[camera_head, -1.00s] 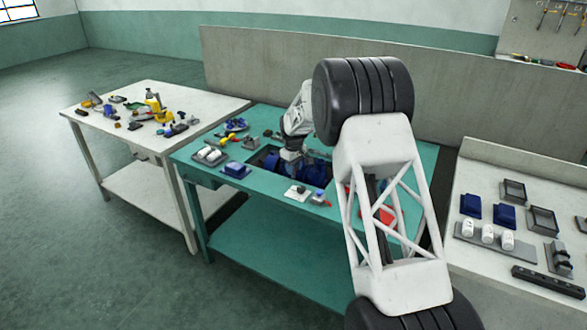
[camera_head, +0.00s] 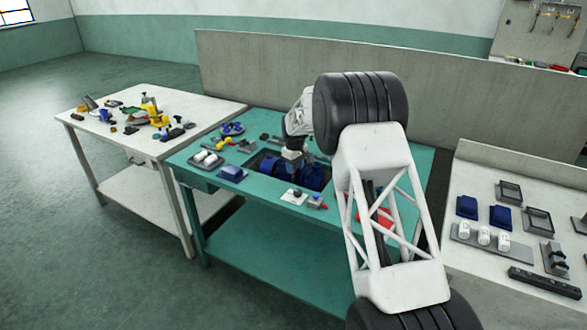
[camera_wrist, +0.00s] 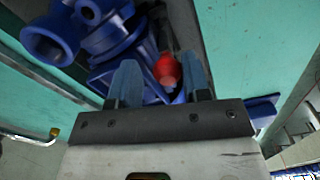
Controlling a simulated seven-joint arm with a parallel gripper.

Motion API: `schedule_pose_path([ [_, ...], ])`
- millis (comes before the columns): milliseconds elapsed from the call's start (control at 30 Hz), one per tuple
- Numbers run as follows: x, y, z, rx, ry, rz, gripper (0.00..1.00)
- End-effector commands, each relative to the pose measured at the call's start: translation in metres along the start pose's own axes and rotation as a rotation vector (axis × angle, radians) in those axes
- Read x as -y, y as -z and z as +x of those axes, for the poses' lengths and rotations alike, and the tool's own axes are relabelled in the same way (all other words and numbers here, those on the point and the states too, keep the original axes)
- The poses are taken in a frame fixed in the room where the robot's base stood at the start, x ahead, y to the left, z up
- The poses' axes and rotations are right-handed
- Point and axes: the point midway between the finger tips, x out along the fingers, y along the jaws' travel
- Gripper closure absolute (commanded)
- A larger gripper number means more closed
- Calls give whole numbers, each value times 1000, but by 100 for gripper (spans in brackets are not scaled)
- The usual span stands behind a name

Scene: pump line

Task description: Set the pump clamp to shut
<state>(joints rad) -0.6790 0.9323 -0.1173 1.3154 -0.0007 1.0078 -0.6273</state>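The blue pump (camera_head: 312,176) sits in the dark recess of the teal table. It also shows at the left and top of the wrist view (camera_wrist: 105,35). A red grip (camera_wrist: 167,69) on a dark lever, apparently the pump clamp's handle, lies beside the pump in the wrist view. My gripper (camera_head: 292,155) is over the recess, pointing down. In the wrist view my gripper (camera_wrist: 162,78) is open, and the red grip shows between its two bluish fingers, closer to the right one. I cannot tell whether they touch. The clamp's jaw is hidden.
The teal table (camera_head: 262,213) carries small parts around the recess, including a blue block (camera_head: 231,174) and a white plate with a knob (camera_head: 294,196). A red part (camera_head: 378,218) lies behind my arm. White tables stand left (camera_head: 120,147) and right (camera_head: 470,270).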

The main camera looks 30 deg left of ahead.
Motion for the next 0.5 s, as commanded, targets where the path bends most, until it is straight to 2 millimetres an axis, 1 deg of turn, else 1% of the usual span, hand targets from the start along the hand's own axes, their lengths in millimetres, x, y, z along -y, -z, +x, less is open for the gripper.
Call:
schedule_pose_path([
  [33, 0, 0, 0, 0, 0, -1, 50],
  [67, 1, 0, 0, 0, 0, -1, 46],
  [367, 2, 0, -1, 2, 2, -1, 46],
  [500, 2, 0, -6, 1, 2, -1, 46],
])
